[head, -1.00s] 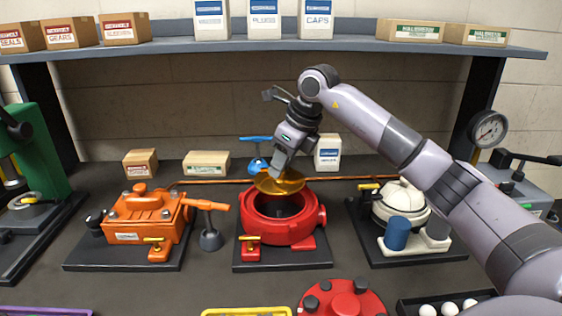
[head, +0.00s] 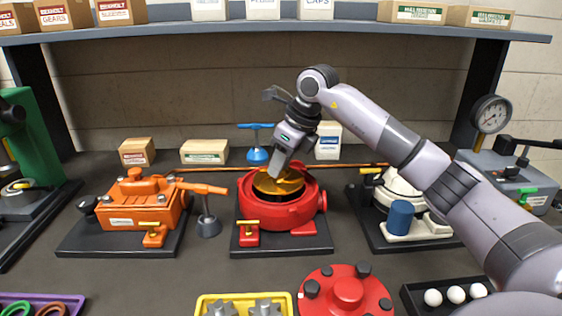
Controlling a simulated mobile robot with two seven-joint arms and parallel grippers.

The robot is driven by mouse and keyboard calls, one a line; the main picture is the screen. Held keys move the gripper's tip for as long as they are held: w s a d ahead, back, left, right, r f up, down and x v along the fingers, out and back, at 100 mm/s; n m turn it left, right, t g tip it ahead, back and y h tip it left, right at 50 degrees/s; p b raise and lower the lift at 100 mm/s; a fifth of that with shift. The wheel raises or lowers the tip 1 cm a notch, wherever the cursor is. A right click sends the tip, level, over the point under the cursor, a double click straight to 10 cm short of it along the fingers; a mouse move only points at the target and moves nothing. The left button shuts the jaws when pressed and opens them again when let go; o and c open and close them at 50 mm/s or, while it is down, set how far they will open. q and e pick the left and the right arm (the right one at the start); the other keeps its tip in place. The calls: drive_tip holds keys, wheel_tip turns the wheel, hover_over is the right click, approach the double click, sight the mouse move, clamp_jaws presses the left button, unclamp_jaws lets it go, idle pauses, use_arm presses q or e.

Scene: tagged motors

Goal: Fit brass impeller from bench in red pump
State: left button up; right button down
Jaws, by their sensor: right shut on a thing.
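The red pump (head: 300,215) stands open on its dark base plate in the middle of the bench. My right gripper (head: 274,174) reaches down from above it and is shut on the brass impeller (head: 277,187). The impeller sits at the mouth of the pump's round housing, roughly level with its rim. Whether it touches the seat inside is hidden. A red round cover (head: 346,292) with dark knobs lies on the bench in front of the pump. My left gripper is not in view.
An orange pump (head: 135,208) stands to the left and a white pump (head: 405,190) to the right. A yellow tray (head: 204,302) with grey gears and a dark tray (head: 411,300) with white balls lie in front. A blue-handled valve (head: 257,155) stands behind.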

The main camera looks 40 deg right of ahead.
sight(285, 178)
drive_tip(key=shift+f+b, duration=1.8)
drive_tip(key=shift+f, duration=1.05)
drive_tip(key=c, duration=0.8)
unclamp_jaws()
drive_tip(key=shift+f, duration=0.15)
wheel_tip(285, 178, up, 6)
drive_tip(key=p, duration=0.5)
